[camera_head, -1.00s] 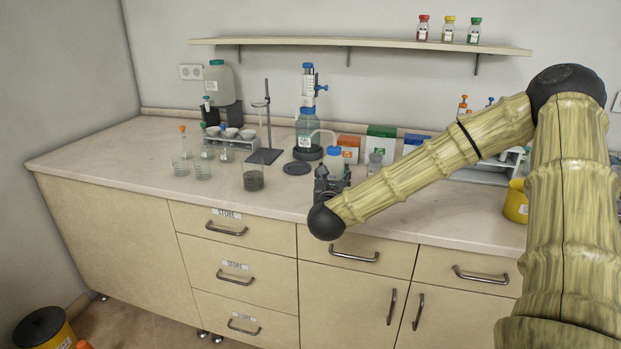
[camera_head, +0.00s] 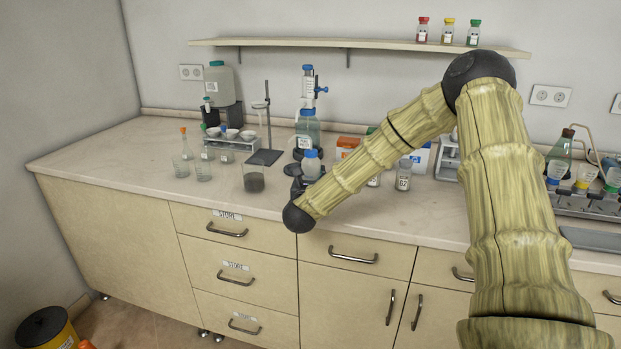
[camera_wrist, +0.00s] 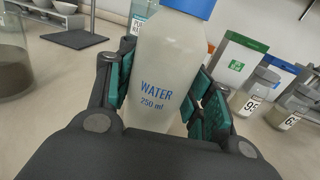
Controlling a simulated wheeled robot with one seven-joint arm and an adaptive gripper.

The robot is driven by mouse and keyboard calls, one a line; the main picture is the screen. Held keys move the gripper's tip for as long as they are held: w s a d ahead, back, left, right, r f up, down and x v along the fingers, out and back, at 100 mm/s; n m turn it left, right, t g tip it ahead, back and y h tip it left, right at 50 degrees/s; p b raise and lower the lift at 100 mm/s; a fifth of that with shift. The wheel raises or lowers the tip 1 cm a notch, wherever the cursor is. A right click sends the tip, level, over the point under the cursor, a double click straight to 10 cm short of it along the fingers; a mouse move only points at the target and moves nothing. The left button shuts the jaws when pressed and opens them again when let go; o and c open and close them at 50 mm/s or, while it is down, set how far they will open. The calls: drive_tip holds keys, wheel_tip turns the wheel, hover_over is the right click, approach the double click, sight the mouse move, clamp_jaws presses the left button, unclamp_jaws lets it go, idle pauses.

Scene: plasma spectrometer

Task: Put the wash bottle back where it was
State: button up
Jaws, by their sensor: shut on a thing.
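The wash bottle (camera_wrist: 160,75) is pale and translucent, with blue "WATER 250 ml" lettering and a blue cap cut off at the top of the wrist view. My gripper (camera_wrist: 163,95) is shut on its body, with teal pads on both sides. In the head view the bottle's blue cap and upper body (camera_head: 312,166) show above my gripper (camera_head: 299,188), near the middle of the counter. The bottle looks about upright. My wrist and forearm hide its lower part, so I cannot tell whether its base touches the counter.
A beaker with dark contents (camera_head: 254,178) stands close to the left of my gripper. A stand with a dark base (camera_head: 265,157) and a large blue-capped dispenser bottle (camera_head: 307,130) are behind. Labelled jars (camera_head: 404,178) stand right.

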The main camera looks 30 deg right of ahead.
drive_tip(key=shift+f, duration=0.45)
drive_tip(key=shift+f, duration=0.1)
drive_tip(key=o, duration=0.7)
drive_tip(key=shift+s, duration=0.1)
drive_tip(key=b+v, duration=0.1)
drive_tip(key=v, duration=1.1)
drive_tip(key=shift+b, duration=0.4)
